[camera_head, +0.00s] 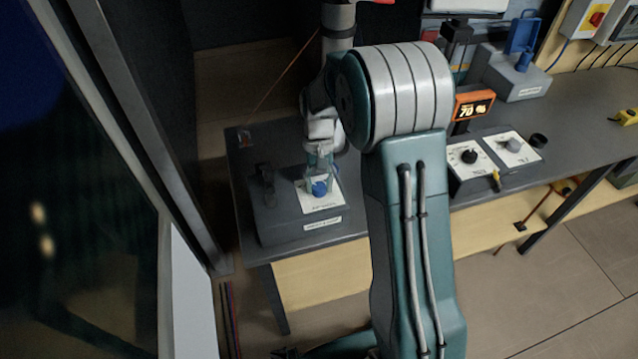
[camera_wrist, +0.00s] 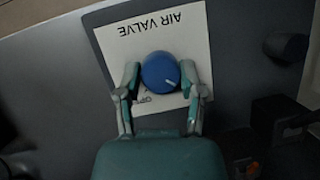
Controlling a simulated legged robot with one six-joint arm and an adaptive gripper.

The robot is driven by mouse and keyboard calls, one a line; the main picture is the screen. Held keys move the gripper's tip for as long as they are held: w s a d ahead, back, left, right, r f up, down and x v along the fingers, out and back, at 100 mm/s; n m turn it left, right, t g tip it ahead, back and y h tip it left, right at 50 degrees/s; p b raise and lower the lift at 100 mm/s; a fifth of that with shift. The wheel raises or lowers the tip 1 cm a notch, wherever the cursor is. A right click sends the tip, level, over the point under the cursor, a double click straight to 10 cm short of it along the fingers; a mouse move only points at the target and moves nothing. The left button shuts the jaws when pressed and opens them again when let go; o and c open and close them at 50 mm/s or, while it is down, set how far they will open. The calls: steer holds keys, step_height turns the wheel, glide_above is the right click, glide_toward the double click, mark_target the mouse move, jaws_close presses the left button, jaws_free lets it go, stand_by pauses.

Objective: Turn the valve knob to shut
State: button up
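The valve knob is a round blue knob with a white pointer line. In the wrist view the knob (camera_wrist: 160,71) sits on a white plate (camera_wrist: 188,32) lettered "AIR VALVE", which appears upside down. The pointer line aims to the lower right there. My gripper (camera_wrist: 162,82) has its fingers spread on either side of the knob, with small gaps seeming to show. In the head view the blue knob (camera_head: 319,188) is on a grey box (camera_head: 280,222) at the table's left end, with my gripper (camera_head: 319,172) right over it.
The dark table (camera_head: 400,205) runs to the right. On it are an orange display (camera_head: 474,105) reading 70 %, a panel with a black knob (camera_head: 468,156), a panel with a grey knob (camera_head: 514,145), and a grey box with a blue part (camera_head: 522,62). Dark fittings stand beside the valve plate.

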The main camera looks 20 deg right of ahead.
steer(key=o, duration=0.4)
steer(key=shift+w, duration=0.15)
steer(key=v, duration=1.2)
